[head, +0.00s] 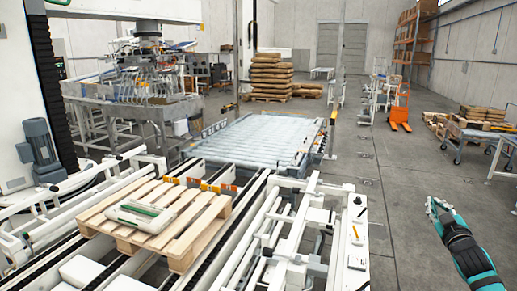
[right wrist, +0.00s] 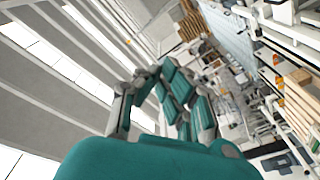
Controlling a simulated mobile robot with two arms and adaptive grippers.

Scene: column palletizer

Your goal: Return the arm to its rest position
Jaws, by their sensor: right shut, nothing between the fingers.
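My right gripper (head: 440,208) is at the right of the head view, over bare floor and apart from the conveyor frame. It is shut and empty. In the right wrist view the same gripper (right wrist: 165,95) shows its teal and grey fingers close together with nothing between them. My left gripper is in neither view.
A wooden pallet (head: 192,238) with one white and green sack (head: 141,215) on it sits on the conveyor. A roller table (head: 255,142) lies behind it. Stacked sacks (head: 270,75) and an orange pallet jack (head: 400,105) stand farther back. Grey floor (head: 380,170) is clear between.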

